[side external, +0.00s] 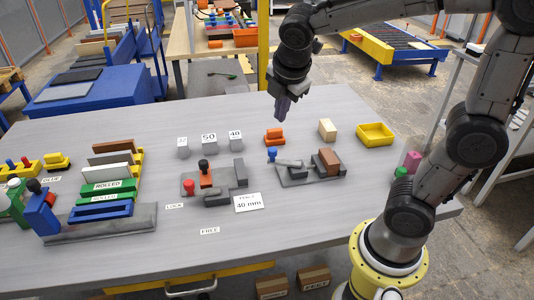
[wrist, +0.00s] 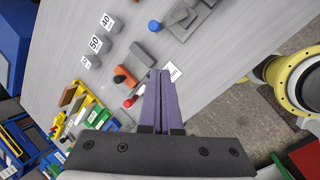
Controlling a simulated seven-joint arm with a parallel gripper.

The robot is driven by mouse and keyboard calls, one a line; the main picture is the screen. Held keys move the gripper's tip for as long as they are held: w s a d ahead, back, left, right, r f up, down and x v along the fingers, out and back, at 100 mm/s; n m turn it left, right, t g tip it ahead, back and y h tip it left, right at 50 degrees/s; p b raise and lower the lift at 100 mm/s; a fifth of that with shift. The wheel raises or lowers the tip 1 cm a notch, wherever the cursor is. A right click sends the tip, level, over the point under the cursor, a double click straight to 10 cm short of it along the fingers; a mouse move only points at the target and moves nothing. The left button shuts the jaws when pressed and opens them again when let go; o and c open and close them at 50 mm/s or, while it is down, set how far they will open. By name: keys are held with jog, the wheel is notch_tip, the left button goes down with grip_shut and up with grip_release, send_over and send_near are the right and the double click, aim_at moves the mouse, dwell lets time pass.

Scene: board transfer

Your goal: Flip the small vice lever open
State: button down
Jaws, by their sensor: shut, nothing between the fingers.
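Two grey fixtures stand mid-table; I cannot tell for sure which is the small vice. The left fixture (side external: 222,196) has an orange block (side external: 206,180), an upright black knob (side external: 203,164) and a red knob (side external: 189,186). The right fixture (side external: 297,178) carries a brown block (side external: 329,161) and a blue-tipped lever (side external: 272,155). In the wrist view the blue knob (wrist: 154,26) is above my fingertips, and the black knob (wrist: 119,78) and red knob (wrist: 129,103) are left of them. My gripper (side external: 281,115) is shut and empty, above the table behind the fixtures, touching nothing.
A "40 mm" card (side external: 248,202) lies before the left fixture. Numbered grey blocks (side external: 209,145), orange pieces (side external: 275,136), a tan block (side external: 327,129) and a yellow tray (side external: 375,134) stand behind. A rack with boards (side external: 108,215) is at left.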

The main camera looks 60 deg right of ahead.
jog(key=w+a+f+n+g+h, duration=0.1)
jog(key=w+f+n+g, duration=0.1)
jog(key=w+f, duration=0.5)
notch_tip(320, 180, down, 4)
jog(key=shift+r+n+g, duration=0.15)
jog(key=shift+n+g, duration=0.25)
jog(key=shift+n, duration=0.4)
jog(key=d+f, duration=0.7)
jog(key=f, duration=0.2)
jog(key=shift+w+d+f, duration=0.15)
jog(key=shift+w+d, duration=0.15)
jog(key=shift+w, duration=0.15)
